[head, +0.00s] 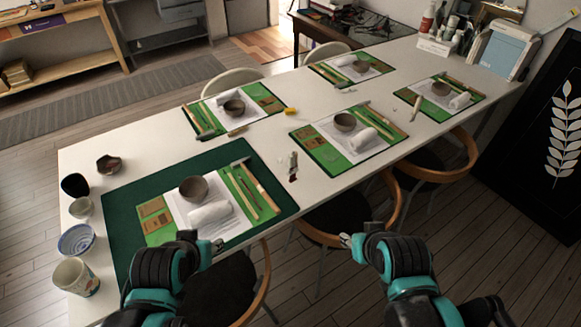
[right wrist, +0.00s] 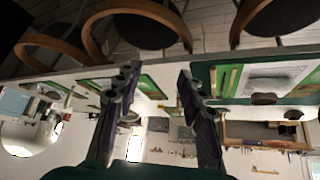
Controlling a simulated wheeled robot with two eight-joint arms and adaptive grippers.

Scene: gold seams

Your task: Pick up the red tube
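A small tube with red and whitish parts (head: 293,166) lies on the white table (head: 330,185), between the near green mat and the middle mat. It looks like the red tube, but it is too small to read clearly. My right gripper (head: 346,240) is in front of the table's near edge, to the right of and nearer than the tube. In the right wrist view my right gripper (right wrist: 158,73) is open with nothing between its fingers. My left gripper (head: 217,246) is by the near mat's front edge; its fingers are mostly hidden behind my wrist.
The near green mat (head: 125,217) holds a bowl (head: 194,189), a white roll (head: 210,213) and tools. Cups and bowls stand at the table's left end, including a patterned cup (head: 76,277). Chairs (head: 330,215) stand along the near edge. Bare tabletop surrounds the tube.

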